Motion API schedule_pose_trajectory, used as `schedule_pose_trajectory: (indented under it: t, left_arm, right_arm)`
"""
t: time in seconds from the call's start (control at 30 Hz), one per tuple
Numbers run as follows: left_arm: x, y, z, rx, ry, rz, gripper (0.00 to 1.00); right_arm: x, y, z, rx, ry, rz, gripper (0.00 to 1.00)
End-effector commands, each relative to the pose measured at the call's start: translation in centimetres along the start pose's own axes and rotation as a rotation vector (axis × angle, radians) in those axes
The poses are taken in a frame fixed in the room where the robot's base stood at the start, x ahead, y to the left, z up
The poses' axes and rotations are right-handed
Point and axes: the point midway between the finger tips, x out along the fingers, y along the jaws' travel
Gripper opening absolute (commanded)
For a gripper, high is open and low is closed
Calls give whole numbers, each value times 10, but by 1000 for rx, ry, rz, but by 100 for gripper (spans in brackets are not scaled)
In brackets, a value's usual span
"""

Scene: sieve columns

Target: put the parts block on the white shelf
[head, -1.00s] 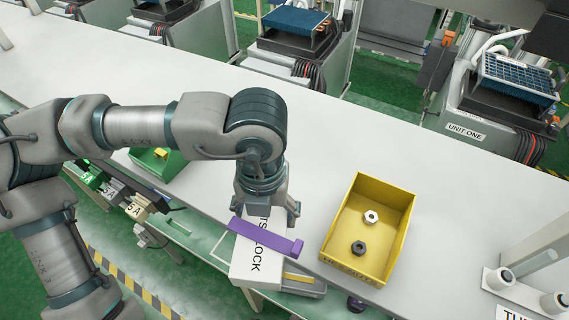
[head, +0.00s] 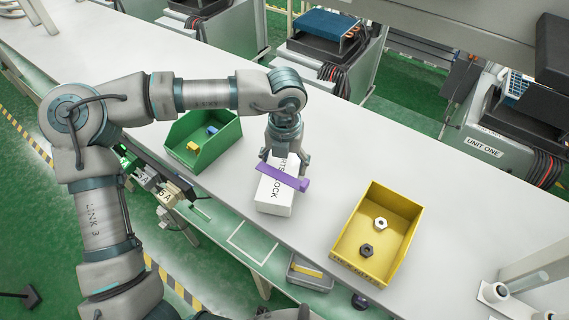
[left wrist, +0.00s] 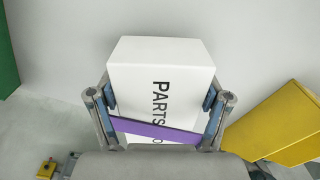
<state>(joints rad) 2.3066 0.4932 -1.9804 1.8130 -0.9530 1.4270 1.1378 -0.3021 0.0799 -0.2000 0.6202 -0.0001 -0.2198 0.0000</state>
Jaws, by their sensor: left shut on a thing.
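The parts block (head: 272,197) is a white box with black lettering; it also shows in the left wrist view (left wrist: 160,62). My left gripper (head: 285,163) is shut on it, with one finger on each side. A purple bar (head: 283,171) with a raised end lies across the block beside the fingers. The block is over the white table near its front edge; I cannot tell whether it touches the surface. I cannot tell for sure which surface is the white shelf; a pale ledge with a square outline (head: 252,240) is below the table's front edge. My right gripper is not in view.
A green bin (head: 203,140) with blue and yellow pieces stands left of the block. A yellow bin (head: 378,232) with two nuts stands right. A grey tray (head: 310,273) sits below the front edge. The table (head: 390,150) behind is clear.

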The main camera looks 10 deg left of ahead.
Motion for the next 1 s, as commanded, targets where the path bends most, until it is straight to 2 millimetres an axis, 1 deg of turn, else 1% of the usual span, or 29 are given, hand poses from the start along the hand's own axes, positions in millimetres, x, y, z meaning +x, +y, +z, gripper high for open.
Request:
schedule_pose_trajectory:
  t: [0.03,0.2,0.43,0.57,0.6,0.67,1.0]
  left_arm:
    - [4,0,0,0,1,1,38]
    - [15,0,-1,1,-1,0,38]
    - [16,0,-1,0,-1,-1,38]
    - [20,0,0,0,-1,-1,38]
    - [19,0,0,0,0,-1,85]
    - [19,0,0,0,0,-1,100]
    - [18,0,-1,0,-1,-1,100]
  right_arm:
    - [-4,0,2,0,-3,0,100]
    - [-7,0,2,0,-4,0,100]
    - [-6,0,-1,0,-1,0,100]
    - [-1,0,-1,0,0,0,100]
    - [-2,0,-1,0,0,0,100]
    - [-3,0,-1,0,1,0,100]
    - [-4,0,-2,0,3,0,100]
